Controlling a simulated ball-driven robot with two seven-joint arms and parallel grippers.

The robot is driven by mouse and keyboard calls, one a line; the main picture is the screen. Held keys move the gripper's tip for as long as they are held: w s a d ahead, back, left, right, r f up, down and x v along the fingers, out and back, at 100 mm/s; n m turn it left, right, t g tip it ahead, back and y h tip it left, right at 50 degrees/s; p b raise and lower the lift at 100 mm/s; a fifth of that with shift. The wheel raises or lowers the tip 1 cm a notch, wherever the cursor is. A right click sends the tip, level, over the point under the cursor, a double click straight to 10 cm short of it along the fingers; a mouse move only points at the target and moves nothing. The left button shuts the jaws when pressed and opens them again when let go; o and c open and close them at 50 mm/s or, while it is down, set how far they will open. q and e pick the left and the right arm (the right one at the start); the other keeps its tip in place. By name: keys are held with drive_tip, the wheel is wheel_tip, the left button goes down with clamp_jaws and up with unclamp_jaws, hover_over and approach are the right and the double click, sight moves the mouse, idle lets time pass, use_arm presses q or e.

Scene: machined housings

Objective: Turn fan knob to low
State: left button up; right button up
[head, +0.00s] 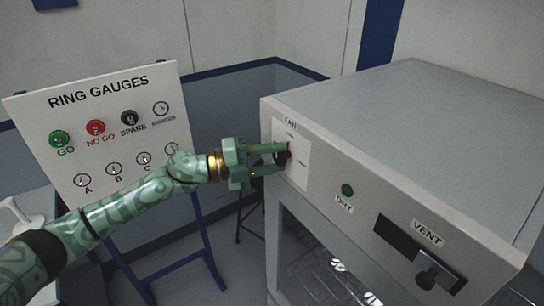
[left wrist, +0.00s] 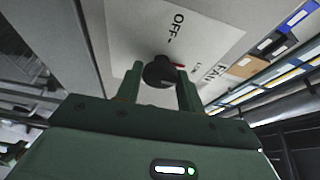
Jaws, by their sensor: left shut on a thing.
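The fan knob (head: 282,157) is a small dark knob on a white plate (head: 299,172) at the left end of the grey machine's front. My left gripper (head: 270,159) is shut on it, one finger on each side. In the left wrist view the black knob (left wrist: 158,72) sits between the two fingertips (left wrist: 160,84). Its red mark faces right, towards a small label on the FAN side that I can barely read. The OFF label (left wrist: 175,28) stands above the knob in that view. My right gripper is not in view.
A RING GAUGES board (head: 115,95) on a blue stand is left of the machine, behind my left arm. The machine's top is clear.

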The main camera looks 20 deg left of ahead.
use_arm(q)
drive_tip(key=shift+f+m, duration=0.1)
drive_tip(key=shift+m, duration=0.2)
drive_tip(key=o, duration=1)
drive_tip(key=b+v, duration=0.5)
drive_tip(key=v, duration=1.1)
drive_tip(key=shift+a+r+b, duration=0.2)
drive_tip(key=shift+r+b, duration=0.05)
drive_tip(key=shift+b, duration=0.1)
